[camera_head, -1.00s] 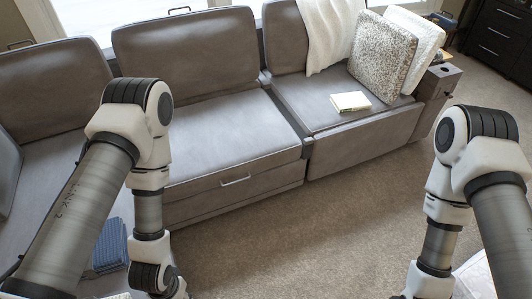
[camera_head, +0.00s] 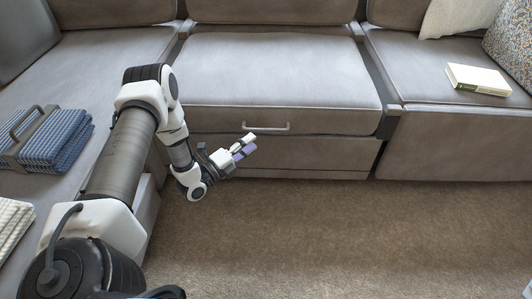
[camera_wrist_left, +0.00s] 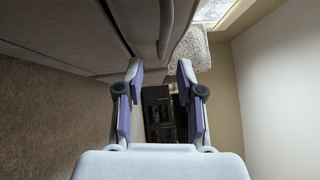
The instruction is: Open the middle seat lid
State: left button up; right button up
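The middle seat lid (camera_head: 275,70) is a grey cushioned panel, and it lies shut on the seat base. Its grey bar handle (camera_head: 267,127) is on the front face. My left gripper (camera_head: 251,142) is just in front of and slightly below the left end of the handle, apart from it as far as I can see. In the left wrist view, the two fingers of my left gripper (camera_wrist_left: 160,70) are spread with nothing between them. A pale bar, seemingly the handle (camera_wrist_left: 165,28), stands ahead of the fingertips. My right gripper is not in view.
A book (camera_head: 478,79) lies on the right seat (camera_head: 440,60). A folded blue cloth with a grey handle-like holder (camera_head: 50,140) lies on the left seat. The carpet (camera_head: 330,235) in front of the sofa is clear.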

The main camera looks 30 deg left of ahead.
aim_at(265, 130)
pick_arm(q)
jog(key=b+x, duration=0.3)
jog(key=x, duration=0.4)
jog(key=shift+w+a+r, duration=0.1)
jog(key=shift+w+r, duration=0.1)
jog(key=shift+w, duration=0.1)
jog(key=shift+r, duration=0.1)
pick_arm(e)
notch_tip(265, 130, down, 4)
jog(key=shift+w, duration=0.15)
pick_arm(q)
grip_shut()
